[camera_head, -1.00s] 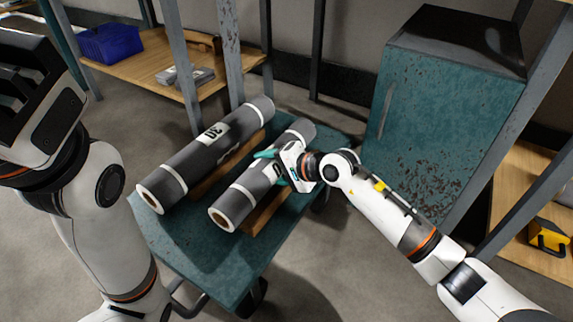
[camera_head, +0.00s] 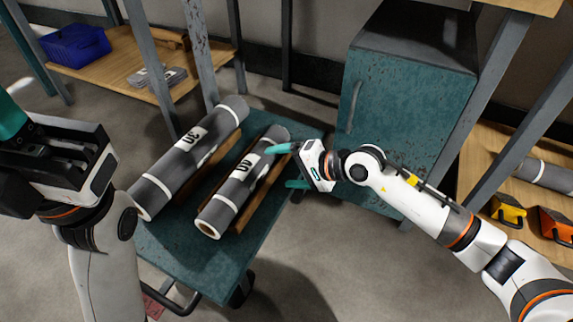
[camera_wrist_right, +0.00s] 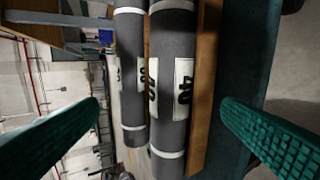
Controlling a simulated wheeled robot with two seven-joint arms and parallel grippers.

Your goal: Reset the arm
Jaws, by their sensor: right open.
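Two grey rolls with white bands lie side by side on a teal cart (camera_head: 185,255). The left roll (camera_head: 165,178) bears a dark number label; the right roll (camera_head: 228,195) is labelled 40. My right gripper (camera_head: 287,166) is open and empty, just right of the right roll's far part. In the right wrist view its teal fingers stand wide apart, with the 40 roll (camera_wrist_right: 172,50) seen between them and the other roll (camera_wrist_right: 130,45) beside it. My left gripper (camera_head: 50,160) is at the left edge, partly cut off; its jaw opening is hidden.
Wooden strips (camera_head: 250,200) lie beside the rolls. A teal cabinet (camera_head: 405,110) stands behind my right arm. A shelf at the back left holds a blue bin (camera_head: 75,45). A right shelf holds another roll (camera_head: 548,174), a yellow item (camera_head: 508,211) and an orange item (camera_head: 555,222). Grey metal posts rise behind the cart.

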